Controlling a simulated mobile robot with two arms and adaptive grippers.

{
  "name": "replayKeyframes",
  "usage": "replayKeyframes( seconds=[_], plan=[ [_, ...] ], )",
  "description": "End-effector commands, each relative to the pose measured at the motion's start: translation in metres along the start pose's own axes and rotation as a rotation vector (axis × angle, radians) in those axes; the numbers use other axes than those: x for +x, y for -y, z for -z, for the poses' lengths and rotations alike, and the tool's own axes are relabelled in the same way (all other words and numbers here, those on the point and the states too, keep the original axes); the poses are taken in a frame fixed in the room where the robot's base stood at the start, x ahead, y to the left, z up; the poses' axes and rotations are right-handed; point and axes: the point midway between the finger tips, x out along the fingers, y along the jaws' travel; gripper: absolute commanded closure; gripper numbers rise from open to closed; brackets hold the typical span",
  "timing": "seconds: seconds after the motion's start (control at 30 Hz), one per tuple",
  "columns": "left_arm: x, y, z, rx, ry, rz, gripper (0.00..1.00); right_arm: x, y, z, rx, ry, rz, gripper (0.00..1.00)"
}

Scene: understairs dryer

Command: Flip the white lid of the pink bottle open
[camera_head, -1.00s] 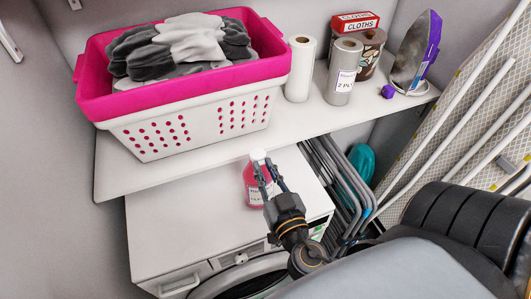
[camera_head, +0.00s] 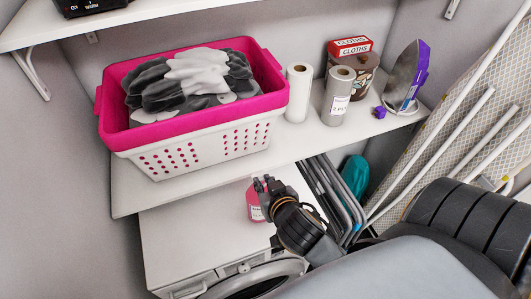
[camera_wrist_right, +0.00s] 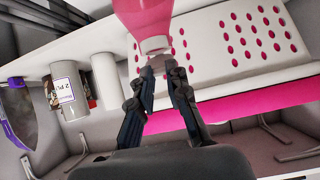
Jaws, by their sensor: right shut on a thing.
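The pink bottle (camera_head: 254,203) stands upright on the white dryer top, under the shelf edge. My right gripper (camera_head: 266,183) is at the bottle's top and covers its lid in the head view. In the right wrist view the pink bottle (camera_wrist_right: 146,14) enters from the top edge, turned over in the picture. Its white lid (camera_wrist_right: 153,44) points toward my right gripper (camera_wrist_right: 158,68). The fingertips are close together on the end of the lid. I cannot tell whether the lid is flipped open at all. My left gripper is not in view.
A white shelf (camera_head: 190,193) above the dryer (camera_head: 190,240) holds a pink-rimmed laundry basket (camera_head: 200,143), paper rolls, a cloths box and an iron (camera_head: 408,75). Folded grey frames (camera_head: 330,190) stand right of the bottle, and an ironing board (camera_head: 460,130) leans farther right.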

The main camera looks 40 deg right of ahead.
Motion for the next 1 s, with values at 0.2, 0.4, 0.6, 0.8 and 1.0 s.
replayKeyframes(
  seconds=[0.2, 0.4, 0.6, 0.8, 1.0],
  plan=[
    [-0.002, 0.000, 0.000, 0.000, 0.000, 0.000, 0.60, 0.003, 0.001, 0.021, 0.005, 0.193, 0.004, 1.00],
    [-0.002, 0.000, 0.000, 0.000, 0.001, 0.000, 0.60, 0.008, 0.001, 0.034, 0.002, 0.384, 0.003, 1.00],
    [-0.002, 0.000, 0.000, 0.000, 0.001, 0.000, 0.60, 0.013, -0.001, 0.043, -0.005, 0.548, -0.001, 1.00],
    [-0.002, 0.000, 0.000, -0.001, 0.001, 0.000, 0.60, 0.018, -0.002, 0.047, -0.005, 0.657, -0.005, 1.00],
    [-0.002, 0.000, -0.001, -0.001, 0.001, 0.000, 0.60, 0.023, -0.005, 0.053, -0.006, 0.756, -0.014, 1.00]
  ],
)
